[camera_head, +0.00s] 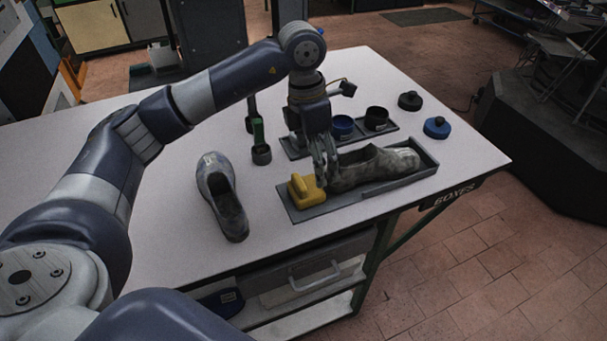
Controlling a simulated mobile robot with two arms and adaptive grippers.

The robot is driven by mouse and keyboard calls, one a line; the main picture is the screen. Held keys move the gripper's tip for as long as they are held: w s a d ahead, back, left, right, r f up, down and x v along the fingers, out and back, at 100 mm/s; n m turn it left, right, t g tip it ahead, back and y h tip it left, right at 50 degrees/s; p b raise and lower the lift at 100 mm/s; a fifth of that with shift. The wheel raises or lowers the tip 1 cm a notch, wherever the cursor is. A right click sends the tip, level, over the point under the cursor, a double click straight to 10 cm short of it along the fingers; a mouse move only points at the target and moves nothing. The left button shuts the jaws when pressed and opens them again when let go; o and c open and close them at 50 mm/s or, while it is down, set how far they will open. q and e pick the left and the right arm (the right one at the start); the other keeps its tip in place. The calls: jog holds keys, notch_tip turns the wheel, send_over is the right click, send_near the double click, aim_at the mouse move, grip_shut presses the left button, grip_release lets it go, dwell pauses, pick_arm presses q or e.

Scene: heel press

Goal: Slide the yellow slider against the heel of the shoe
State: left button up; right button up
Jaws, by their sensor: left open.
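The yellow slider (304,190) sits at the left end of a long grey tray (312,211) on the white table. A grey shoe (375,168) lies in the same tray to the right, its toe toward the tray's right end and its heel toward the slider. My left gripper (321,181) points down between the slider and the shoe's heel and is open. Its fingers hide part of the heel and the slider's right side, so I cannot tell whether slider and heel touch. My right gripper is out of view.
A second shoe (222,195) lies loose left of the tray. Behind stand a holder (295,150) with two cups, a green-and-black tool (259,142), a black knob (410,101) and a blue knob (437,127). The table's front edge runs close to the tray.

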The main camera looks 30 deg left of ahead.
pick_arm(q)
jog(key=r+y, duration=0.1)
jog(key=y, duration=0.1)
send_over(299, 181)
jog(key=shift+n, duration=0.3)
notch_tip(299, 181, down, 9)
jog(key=p, duration=0.3)
jog(key=shift+f, duration=0.65)
